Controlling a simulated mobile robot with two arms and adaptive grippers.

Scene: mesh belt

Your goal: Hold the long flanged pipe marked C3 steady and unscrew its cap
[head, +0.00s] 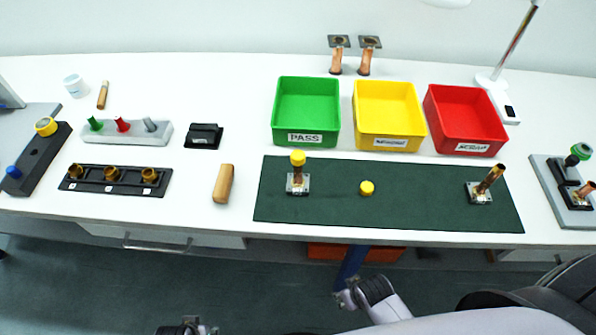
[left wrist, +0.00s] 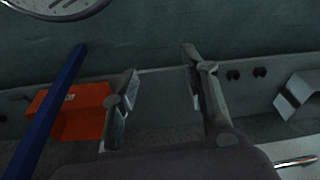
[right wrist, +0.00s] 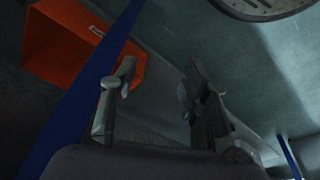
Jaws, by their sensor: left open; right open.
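On the dark green mat (head: 440,215), a copper pipe with a square flange and yellow cap (head: 298,158) stands upright on the left. My right gripper (head: 347,294) is open and empty in front of the table, also in the right wrist view (right wrist: 155,90). My left gripper (head: 188,328) is at the bottom edge, open and empty in the left wrist view (left wrist: 160,85).
Green (head: 306,105), yellow (head: 388,110) and red (head: 463,115) bins stand behind the mat. Two flanged pipes (head: 337,60) stand flange-up at the back. A fixture (head: 570,205) holds a pipe at right. Racks (head: 115,180) and a wooden block (head: 224,184) are left. The table edge lies before my grippers.

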